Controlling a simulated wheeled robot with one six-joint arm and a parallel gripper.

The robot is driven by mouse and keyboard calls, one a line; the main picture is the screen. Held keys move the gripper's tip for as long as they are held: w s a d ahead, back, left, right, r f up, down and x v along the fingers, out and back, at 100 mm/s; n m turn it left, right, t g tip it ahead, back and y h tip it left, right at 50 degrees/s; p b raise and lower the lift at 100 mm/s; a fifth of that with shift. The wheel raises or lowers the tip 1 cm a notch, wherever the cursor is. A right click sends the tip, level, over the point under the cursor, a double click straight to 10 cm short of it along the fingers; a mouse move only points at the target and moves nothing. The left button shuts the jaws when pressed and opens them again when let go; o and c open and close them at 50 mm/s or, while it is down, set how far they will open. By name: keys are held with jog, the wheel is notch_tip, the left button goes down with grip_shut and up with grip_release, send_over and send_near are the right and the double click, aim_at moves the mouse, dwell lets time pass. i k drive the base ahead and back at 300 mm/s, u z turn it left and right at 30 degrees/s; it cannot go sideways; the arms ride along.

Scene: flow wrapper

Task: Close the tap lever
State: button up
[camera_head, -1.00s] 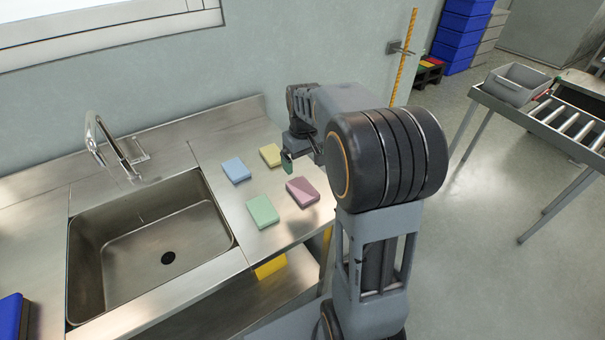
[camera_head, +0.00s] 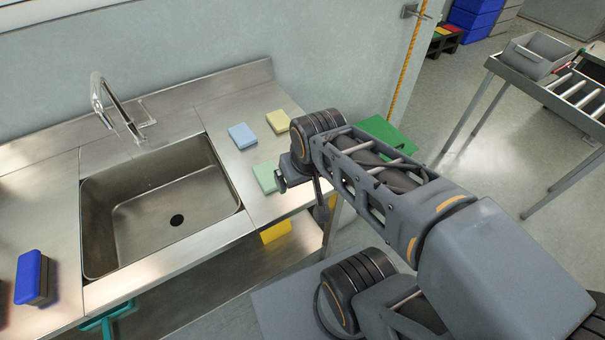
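The metal tap (camera_head: 117,108) stands behind the sink (camera_head: 160,215), with a curved spout and a small plate at its base. Its lever is too small to make out clearly, so I cannot tell its position. My gripper (camera_head: 322,208) hangs at the end of my arm over the right front edge of the counter, well to the right of the tap and apart from it. Its fingers are mostly hidden and too small to tell open from shut.
Blue (camera_head: 242,136), yellow (camera_head: 278,121) and green (camera_head: 266,176) sponges lie on the counter right of the sink. A blue block (camera_head: 31,278) stands on the left counter. A yellow object (camera_head: 276,231) shows below the counter. The sink basin is empty.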

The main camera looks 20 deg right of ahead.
aim_at(153, 122)
jog(key=k, duration=1.2)
jog(key=u, duration=1.1)
jog(key=i, duration=1.55)
jog(key=z, duration=0.5)
